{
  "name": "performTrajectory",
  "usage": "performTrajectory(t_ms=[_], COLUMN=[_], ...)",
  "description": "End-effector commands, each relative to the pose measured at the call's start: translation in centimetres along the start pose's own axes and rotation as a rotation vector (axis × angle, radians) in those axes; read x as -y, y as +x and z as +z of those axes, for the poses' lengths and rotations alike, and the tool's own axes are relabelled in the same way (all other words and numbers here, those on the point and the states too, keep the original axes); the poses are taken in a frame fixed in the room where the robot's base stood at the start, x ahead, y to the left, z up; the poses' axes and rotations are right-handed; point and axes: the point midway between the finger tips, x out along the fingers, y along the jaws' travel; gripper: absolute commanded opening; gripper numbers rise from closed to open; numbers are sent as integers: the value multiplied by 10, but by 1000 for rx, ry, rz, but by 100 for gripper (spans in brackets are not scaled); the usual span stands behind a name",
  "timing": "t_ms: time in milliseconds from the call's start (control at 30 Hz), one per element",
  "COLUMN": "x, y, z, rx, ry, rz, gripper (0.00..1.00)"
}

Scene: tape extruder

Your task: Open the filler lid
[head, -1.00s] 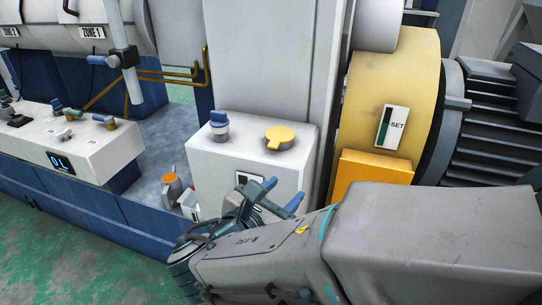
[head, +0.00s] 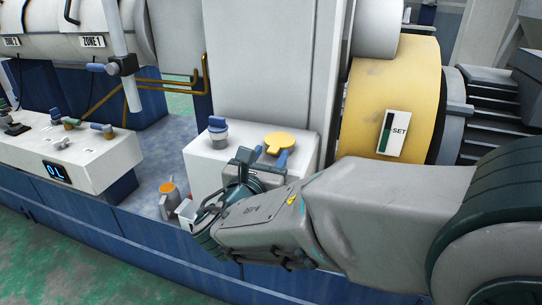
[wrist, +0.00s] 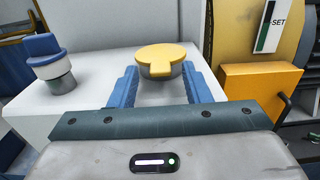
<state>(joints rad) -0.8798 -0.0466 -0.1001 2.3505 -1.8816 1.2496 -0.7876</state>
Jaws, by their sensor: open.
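The yellow round filler lid (head: 282,141) sits on top of the white box (head: 205,165), with a tab facing the front. It looks closed. In the wrist view the lid (wrist: 162,56) sits on a short grey neck, straight ahead, its tab pointing toward me. My gripper (head: 262,161) is open and empty, just in front of the lid. In the wrist view its two blue fingers (wrist: 160,90) lie to either side of the lid's tab and neck. I cannot tell whether they touch the lid.
A blue-capped knob (head: 218,128) stands left of the lid on the same box. A yellow housing with a SET panel (head: 393,134) rises to the right. The white column (head: 262,60) stands close behind. A control desk (head: 75,150) is at far left.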

Motion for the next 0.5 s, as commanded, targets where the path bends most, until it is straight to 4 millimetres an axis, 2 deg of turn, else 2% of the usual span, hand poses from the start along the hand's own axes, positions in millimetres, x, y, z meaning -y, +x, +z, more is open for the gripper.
performTrajectory(t_ms=[167, 467, 500], x=[0, 0, 0], y=[13, 15, 15], z=[0, 0, 0], rx=[0, 0, 0], ry=[0, 0, 0], rz=[-1, 0, 0], gripper=[44, 44, 32])
